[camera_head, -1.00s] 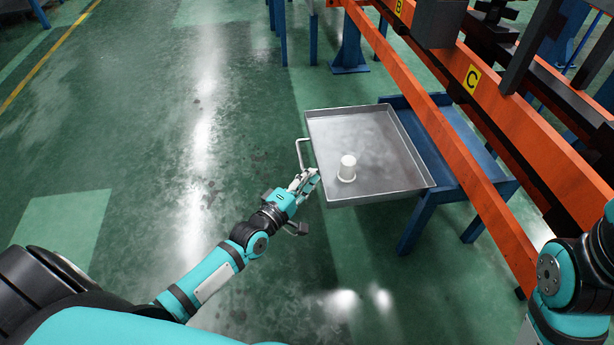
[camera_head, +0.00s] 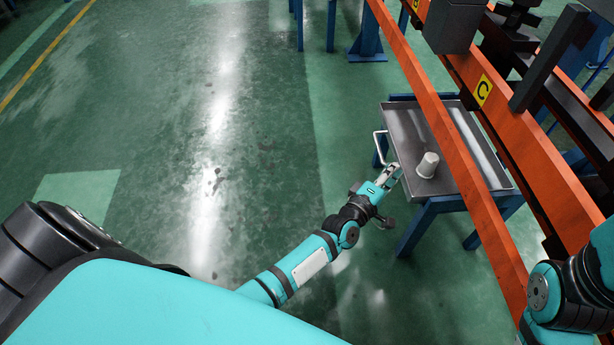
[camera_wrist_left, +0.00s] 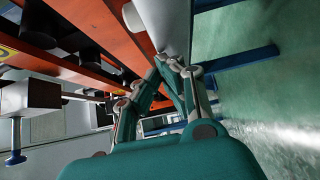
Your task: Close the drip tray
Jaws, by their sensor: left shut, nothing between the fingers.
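The grey metal drip tray (camera_head: 408,125) lies mostly over its blue stand (camera_head: 428,214), partly behind an orange rail. Its handle (camera_head: 377,148) sticks out on the left side. A white cup (camera_head: 427,165) stands in the tray near the left side and looks slightly tilted. My left gripper (camera_head: 393,173) is shut and empty, with its fingertips at the tray's left wall, below the handle. Whether they touch it I cannot tell. The left wrist view also shows my left gripper (camera_wrist_left: 172,64) close to a pale grey surface. My right gripper is out of view.
The orange rail (camera_head: 440,120) runs diagonally above the tray, and a second orange beam (camera_head: 535,140) with a yellow C label lies to its right. My right arm is at the right edge. The green floor (camera_head: 130,150) at the left is open.

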